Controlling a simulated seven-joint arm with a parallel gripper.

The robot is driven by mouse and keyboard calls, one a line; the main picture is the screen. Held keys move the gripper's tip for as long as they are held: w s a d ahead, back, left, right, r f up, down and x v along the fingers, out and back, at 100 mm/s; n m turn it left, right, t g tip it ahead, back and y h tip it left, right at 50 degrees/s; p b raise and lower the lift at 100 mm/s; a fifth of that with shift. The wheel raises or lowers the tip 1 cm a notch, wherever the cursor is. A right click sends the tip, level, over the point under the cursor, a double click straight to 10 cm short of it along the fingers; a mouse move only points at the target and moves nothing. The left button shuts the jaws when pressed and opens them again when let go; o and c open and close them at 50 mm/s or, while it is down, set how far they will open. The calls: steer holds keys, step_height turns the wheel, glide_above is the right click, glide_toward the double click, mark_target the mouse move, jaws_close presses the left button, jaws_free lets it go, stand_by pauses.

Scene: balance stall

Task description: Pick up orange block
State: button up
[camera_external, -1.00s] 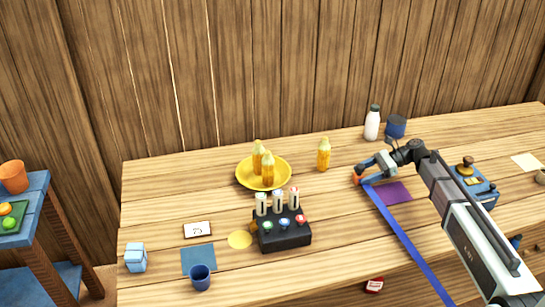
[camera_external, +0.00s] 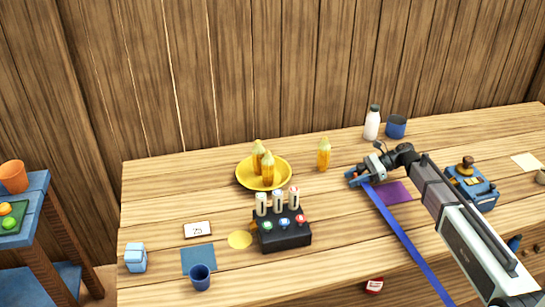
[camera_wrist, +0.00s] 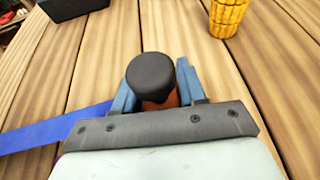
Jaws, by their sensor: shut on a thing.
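My gripper (camera_external: 356,179) is low over the table, just left of the purple mat (camera_external: 397,192). In the wrist view its blue fingers (camera_wrist: 156,92) are closed around an orange thing, which I take as the orange block (camera_wrist: 158,104). A dark round cap (camera_wrist: 153,74) sits over it and hides most of its shape. In the external view the orange thing is hidden by the gripper. I cannot tell whether it touches the table.
A black button box (camera_external: 285,240) is front left. A blue strip (camera_external: 408,240) crosses the front edge. A white bottle (camera_external: 372,124) and a blue pot (camera_external: 396,127) stand behind.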

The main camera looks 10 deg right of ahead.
steer(key=c, duration=0.3)
